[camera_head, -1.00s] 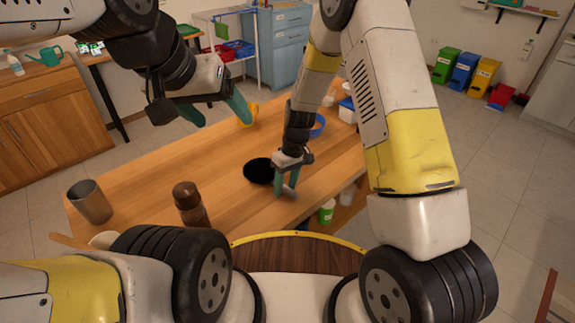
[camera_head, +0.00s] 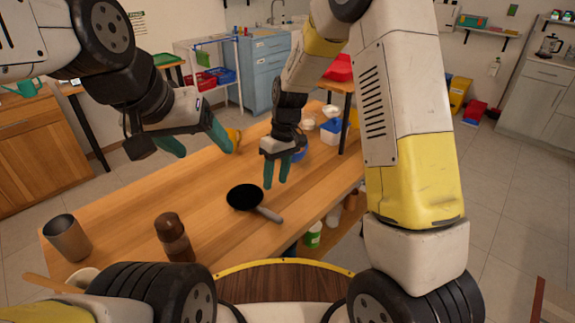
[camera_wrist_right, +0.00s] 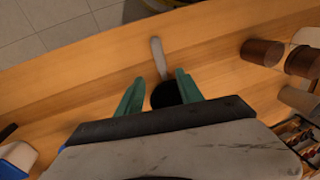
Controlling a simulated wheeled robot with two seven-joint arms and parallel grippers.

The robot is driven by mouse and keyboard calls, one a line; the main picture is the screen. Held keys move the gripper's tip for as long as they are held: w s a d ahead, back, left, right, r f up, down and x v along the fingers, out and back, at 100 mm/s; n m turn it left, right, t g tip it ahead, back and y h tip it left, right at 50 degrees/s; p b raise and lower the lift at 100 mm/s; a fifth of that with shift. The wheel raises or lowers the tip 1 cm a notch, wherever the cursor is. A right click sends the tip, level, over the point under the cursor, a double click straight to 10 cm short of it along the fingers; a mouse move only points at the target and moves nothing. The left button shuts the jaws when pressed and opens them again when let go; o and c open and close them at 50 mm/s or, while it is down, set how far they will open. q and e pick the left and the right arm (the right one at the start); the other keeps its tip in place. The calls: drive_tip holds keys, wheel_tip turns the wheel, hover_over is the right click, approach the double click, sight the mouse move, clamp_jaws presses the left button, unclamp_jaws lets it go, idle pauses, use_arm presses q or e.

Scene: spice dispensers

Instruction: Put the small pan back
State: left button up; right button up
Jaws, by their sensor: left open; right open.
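The small pan (camera_head: 245,197) is a black round pan with a grey handle (camera_head: 269,214). It lies flat on the wooden table, its handle pointing toward the front edge. My right gripper (camera_head: 276,184) is open and empty, raised above and beyond the pan. In the right wrist view the pan (camera_wrist_right: 166,94) shows partly between the open green fingers (camera_wrist_right: 158,90), its handle (camera_wrist_right: 158,58) reaching past them; the rest is hidden by the gripper. My left gripper (camera_head: 204,146) is open and empty over the table's left far part.
A metal cup (camera_head: 67,238) and a brown grinder (camera_head: 174,238) stand at the table's front left. A blue and white container (camera_head: 331,131) stands at the far right, and a yellow item (camera_head: 235,136) lies behind my left gripper. The table middle is clear.

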drive_tip(key=s+d+r+m+t, duration=0.2)
drive_tip(key=d+r, duration=0.3)
drive_tip(key=r, duration=0.5)
drive_tip(key=s+d+r+m+t, duration=0.2)
drive_tip(key=s+d+r, duration=0.3)
drive_tip(key=s, duration=0.3)
drive_tip(key=s+d+r+m+t, duration=0.3)
drive_tip(key=s+d+r, duration=0.3)
drive_tip(key=s+r, duration=0.2)
drive_tip(key=shift+s+m, duration=0.5)
drive_tip(key=shift+r, duration=0.1)
